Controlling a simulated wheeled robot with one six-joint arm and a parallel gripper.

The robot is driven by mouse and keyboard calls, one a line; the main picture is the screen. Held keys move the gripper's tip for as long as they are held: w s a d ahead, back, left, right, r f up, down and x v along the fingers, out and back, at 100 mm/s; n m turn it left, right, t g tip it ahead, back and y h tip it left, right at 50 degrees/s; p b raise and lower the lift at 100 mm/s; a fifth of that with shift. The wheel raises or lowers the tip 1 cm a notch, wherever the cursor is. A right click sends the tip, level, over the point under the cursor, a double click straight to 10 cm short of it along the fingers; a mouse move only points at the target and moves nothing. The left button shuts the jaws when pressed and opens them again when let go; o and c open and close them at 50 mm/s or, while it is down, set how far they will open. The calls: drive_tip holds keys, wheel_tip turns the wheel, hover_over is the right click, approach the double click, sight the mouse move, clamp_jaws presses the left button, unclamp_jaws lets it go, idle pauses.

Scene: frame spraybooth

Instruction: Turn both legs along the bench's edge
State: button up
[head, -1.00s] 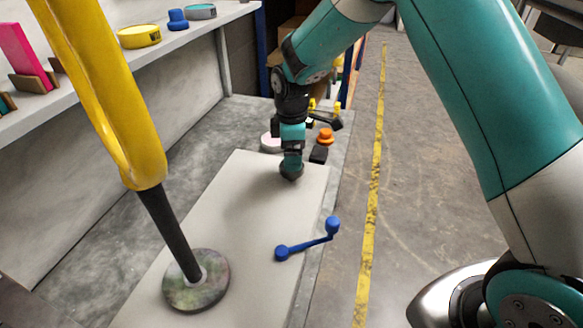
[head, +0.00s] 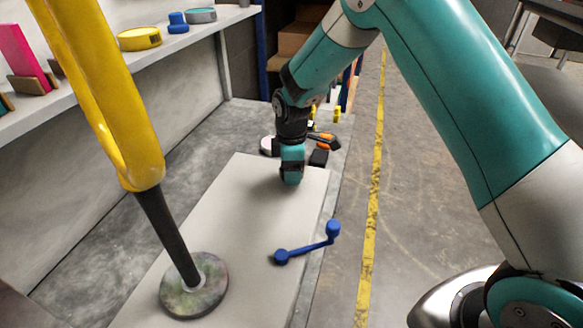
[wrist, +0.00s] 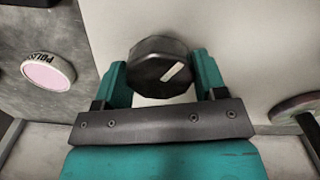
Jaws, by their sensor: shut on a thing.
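My gripper (head: 291,178) points down over the far part of the pale board (head: 235,225) on the bench. In the wrist view its teal fingers are shut on a dark round knob (wrist: 160,68) with a white mark. The head view hides this knob behind the gripper. I cannot tell whether the knob touches the board. A blue crank-shaped piece (head: 306,246), perhaps a leg, lies nearer, by the board's right edge. Its long part slants across that edge, with a raised round end at the far right. I cannot make out a second such piece clearly.
A yellow-handled tool (head: 130,130) with a round mottled foot (head: 194,291) stands on the board's near left. A pale pink tin (wrist: 48,72) is beside the board. Dark and orange items (head: 323,142) crowd the bench beyond my gripper. A shelf (head: 190,38) runs along the left.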

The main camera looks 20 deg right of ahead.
drive_tip(key=shift+r+m+p, duration=0.1)
drive_tip(key=shift+m+p, duration=0.2)
drive_tip(key=shift+p, duration=0.05)
drive_tip(key=shift+r+m+p, duration=0.1)
drive_tip(key=shift+m+p, duration=0.65)
drive_tip(key=shift+m, duration=0.15)
drive_tip(key=m+p, duration=0.2)
drive_tip(key=m, duration=0.1)
drive_tip(key=shift+m, duration=0.3)
drive_tip(key=m+p, duration=0.1)
drive_tip(key=m, duration=0.2)
drive_tip(key=shift+p, duration=0.35)
drive_tip(key=shift+m+p, duration=0.5)
drive_tip(key=shift+m, duration=1.3)
drive_tip(key=o, duration=0.9)
drive_tip(key=shift+f, duration=0.2)
